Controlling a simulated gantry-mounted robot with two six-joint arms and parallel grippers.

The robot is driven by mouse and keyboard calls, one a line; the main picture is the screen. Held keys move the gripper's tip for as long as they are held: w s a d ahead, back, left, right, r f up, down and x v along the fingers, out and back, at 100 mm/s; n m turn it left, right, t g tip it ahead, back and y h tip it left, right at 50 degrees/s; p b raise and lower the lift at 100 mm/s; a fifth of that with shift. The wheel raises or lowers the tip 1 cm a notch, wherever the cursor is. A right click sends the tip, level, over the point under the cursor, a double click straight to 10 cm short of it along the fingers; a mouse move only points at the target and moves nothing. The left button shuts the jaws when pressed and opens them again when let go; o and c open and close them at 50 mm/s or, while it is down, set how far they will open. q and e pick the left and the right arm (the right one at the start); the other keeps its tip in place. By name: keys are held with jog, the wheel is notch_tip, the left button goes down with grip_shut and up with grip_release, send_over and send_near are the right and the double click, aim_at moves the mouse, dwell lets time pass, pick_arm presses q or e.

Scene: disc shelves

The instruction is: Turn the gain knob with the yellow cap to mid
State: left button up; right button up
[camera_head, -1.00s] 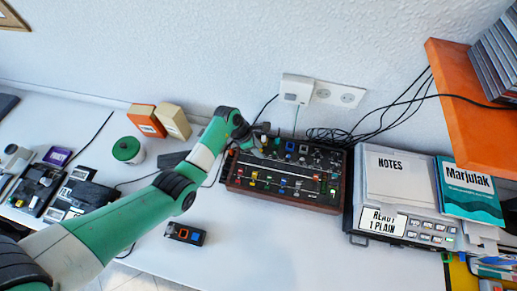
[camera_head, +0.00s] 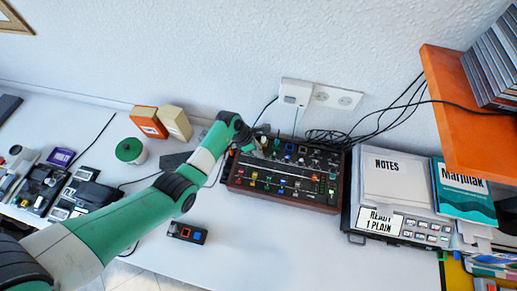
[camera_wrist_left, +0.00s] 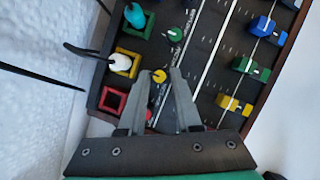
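The dark mixer with wooden sides (camera_head: 282,205) lies on the white table, with rows of coloured knobs and sliders on its panel. In the left wrist view, a small round knob with a yellow cap (camera_wrist_left: 158,76) sits between the fingertips of my left gripper (camera_wrist_left: 160,73). Dark gaps show between the cap and both fingers, so the gripper looks open around the knob. In the head view, my left gripper (camera_head: 258,149) is over the mixer's upper left part and hides that area. My right gripper is not in view.
Nearby in the wrist view are a red knob (camera_wrist_left: 148,114), a green knob (camera_wrist_left: 175,34), square sockets with a white plug (camera_wrist_left: 121,62), and sliders including a yellow one (camera_wrist_left: 234,104). Cables run behind the mixer. A notes stack (camera_head: 392,178) stands close on its right.

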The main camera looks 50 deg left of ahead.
pick_arm(q)
jog(key=p+v, duration=0.5)
jog(key=v, duration=0.6)
jog(key=shift+r+p, duration=0.3)
jog(key=shift+p, duration=0.05)
